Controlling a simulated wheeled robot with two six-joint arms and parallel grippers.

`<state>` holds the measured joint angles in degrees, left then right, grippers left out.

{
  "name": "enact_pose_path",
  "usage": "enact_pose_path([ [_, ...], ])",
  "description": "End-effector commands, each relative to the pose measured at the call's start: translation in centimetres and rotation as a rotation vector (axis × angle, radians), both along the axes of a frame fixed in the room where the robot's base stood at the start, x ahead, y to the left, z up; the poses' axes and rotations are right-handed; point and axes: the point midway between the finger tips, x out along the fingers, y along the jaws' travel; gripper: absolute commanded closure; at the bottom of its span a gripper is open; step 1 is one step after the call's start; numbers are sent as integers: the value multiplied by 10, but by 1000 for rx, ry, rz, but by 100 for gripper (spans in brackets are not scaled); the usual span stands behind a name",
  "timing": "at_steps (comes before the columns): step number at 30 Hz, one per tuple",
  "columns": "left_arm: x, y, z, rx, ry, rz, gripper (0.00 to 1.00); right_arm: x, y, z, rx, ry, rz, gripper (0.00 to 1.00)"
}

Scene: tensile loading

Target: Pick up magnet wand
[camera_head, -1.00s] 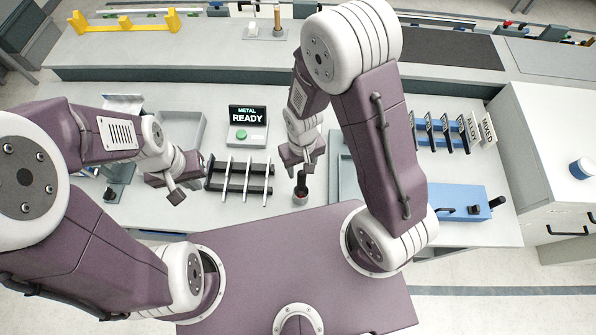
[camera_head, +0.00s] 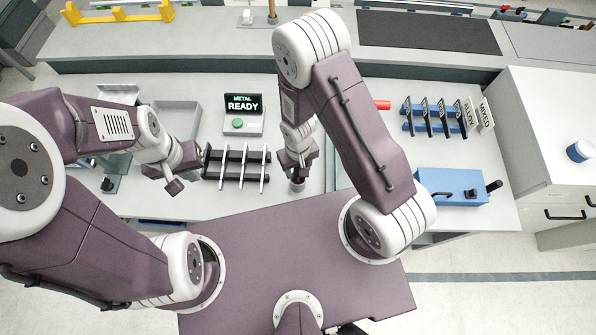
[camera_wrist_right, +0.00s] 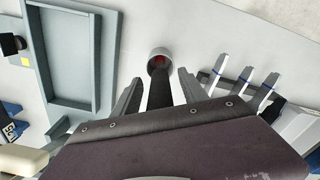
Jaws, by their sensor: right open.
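The magnet wand appears to be the dark upright handle (camera_wrist_right: 160,92) standing in a small round grey holder (camera_wrist_right: 160,62) with red inside, in the right wrist view. In the head view the holder (camera_head: 297,186) sits on the bench and my gripper mostly hides the handle. My right gripper (camera_head: 297,172) points down over it. In the right wrist view its fingers (camera_wrist_right: 158,90) are open, one on each side of the handle, with gaps visible. My left gripper (camera_head: 174,187) hangs over the bench at left, away from the wand; its jaw opening is unclear.
A rack with several metal bars (camera_head: 236,165) stands just left of the wand. A READY display (camera_head: 243,105) is behind it. A grey tray (camera_wrist_right: 60,100) lies on the wand's other side. A blue box (camera_head: 450,187) and a blue rack (camera_head: 432,118) are at right.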

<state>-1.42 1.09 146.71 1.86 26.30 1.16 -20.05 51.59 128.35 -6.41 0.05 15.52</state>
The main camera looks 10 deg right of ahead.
Motion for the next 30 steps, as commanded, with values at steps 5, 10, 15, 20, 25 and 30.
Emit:
enact_pose_path([
  [5, 0, 0, 2, 0, -1, 0, 100, 0, 0, 2, 0, 0, 0, 55],
  [10, 0, 0, 2, 0, -1, 0, 100, 0, 0, 2, 0, 0, 0, 100],
  [15, 0, 0, 2, 0, -1, 0, 100, 0, 0, 2, 0, 0, 0, 100],
  [20, 0, 0, 6, 0, -1, 0, 100, 0, 0, 7, 0, 0, 0, 100],
  [25, 0, 0, 32, 0, -1, 0, 100, 0, 0, 36, -1, 0, -1, 100],
  [30, 0, 0, 31, 0, -1, 0, 100, 2, 1, 60, 2, -6, 0, 100],
])
